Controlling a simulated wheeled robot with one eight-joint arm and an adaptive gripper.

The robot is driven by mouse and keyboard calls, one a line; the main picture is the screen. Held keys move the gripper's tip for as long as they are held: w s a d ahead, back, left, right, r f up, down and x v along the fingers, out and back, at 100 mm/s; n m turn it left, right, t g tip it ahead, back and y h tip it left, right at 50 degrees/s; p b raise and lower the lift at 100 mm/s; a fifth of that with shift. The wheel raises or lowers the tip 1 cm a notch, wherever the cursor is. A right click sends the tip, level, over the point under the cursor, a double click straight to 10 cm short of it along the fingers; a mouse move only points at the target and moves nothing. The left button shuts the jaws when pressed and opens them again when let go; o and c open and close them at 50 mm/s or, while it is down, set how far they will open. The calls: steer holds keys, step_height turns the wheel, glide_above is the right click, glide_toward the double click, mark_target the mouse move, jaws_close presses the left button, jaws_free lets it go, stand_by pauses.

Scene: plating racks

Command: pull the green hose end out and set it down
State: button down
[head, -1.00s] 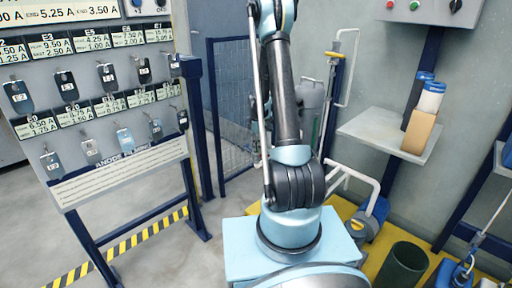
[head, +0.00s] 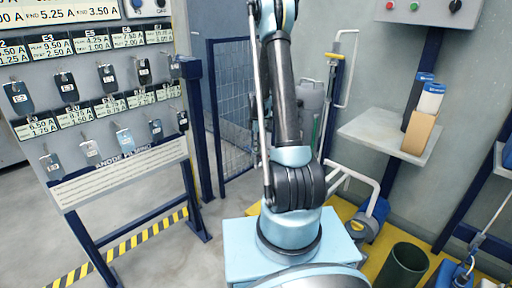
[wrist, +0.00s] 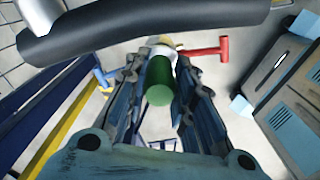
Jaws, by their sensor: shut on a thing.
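The green hose end (wrist: 158,82) is a short green cylinder in the middle of the wrist view. My gripper (wrist: 158,100) has one dark jointed finger on each side of it and is shut on it. A pale fitting shows at its far end, partly hidden. In the head view my arm stands upright in the middle, and neither my gripper nor the green hose end can be made out there.
In the wrist view a thick dark pipe (wrist: 150,28) crosses close at the top, a red handle (wrist: 207,51) is to the right and a grey cabinet (wrist: 290,95) beyond. In the head view a shelf (head: 385,135) and a dark open bin (head: 402,267) stand to the right.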

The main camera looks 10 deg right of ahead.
steer(key=shift+r, duration=2.2)
